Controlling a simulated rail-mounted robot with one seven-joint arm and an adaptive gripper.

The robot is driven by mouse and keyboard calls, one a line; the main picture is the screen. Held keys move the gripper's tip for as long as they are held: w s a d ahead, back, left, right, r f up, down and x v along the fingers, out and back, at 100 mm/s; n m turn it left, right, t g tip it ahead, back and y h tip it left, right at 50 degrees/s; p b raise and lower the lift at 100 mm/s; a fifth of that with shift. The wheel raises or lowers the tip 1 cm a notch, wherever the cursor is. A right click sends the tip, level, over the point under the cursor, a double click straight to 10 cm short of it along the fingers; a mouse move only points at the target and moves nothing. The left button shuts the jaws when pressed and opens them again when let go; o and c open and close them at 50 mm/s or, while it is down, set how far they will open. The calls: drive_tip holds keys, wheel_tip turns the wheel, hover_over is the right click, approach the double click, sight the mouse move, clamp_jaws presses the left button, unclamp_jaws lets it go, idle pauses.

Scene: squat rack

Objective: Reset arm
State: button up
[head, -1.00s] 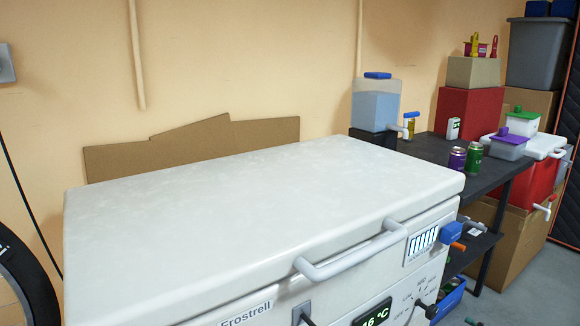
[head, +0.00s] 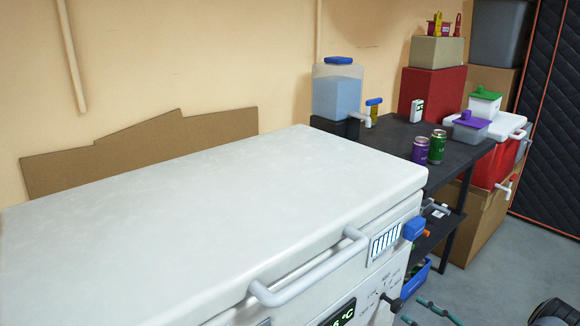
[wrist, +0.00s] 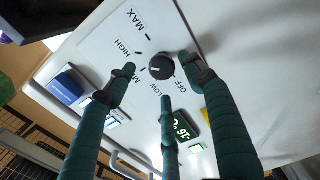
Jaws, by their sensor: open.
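The white chest freezer (head: 200,215) fills the lower left of the head view, lid closed. Its black control knob (head: 390,302) shows low on the front panel and also in the wrist view (wrist: 161,66), among the MAX, HIGH, LOW and OFF marks. My gripper (wrist: 158,80) has teal fingers spread open, and they appear around the knob in the wrist view. The fingers hold nothing. In the head view, parts of my gripper (head: 432,310) show at the bottom edge, just right of the knob and seemingly apart from it. The rest is cut off.
The freezer's grey handle (head: 310,270) juts out at the front. Open floor (head: 500,265) lies at the right.

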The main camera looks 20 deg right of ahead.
sight(401, 307)
drive_tip(key=x, duration=0.6)
drive_tip(key=shift+w, duration=0.3)
drive_tip(key=shift+a, duration=0.1)
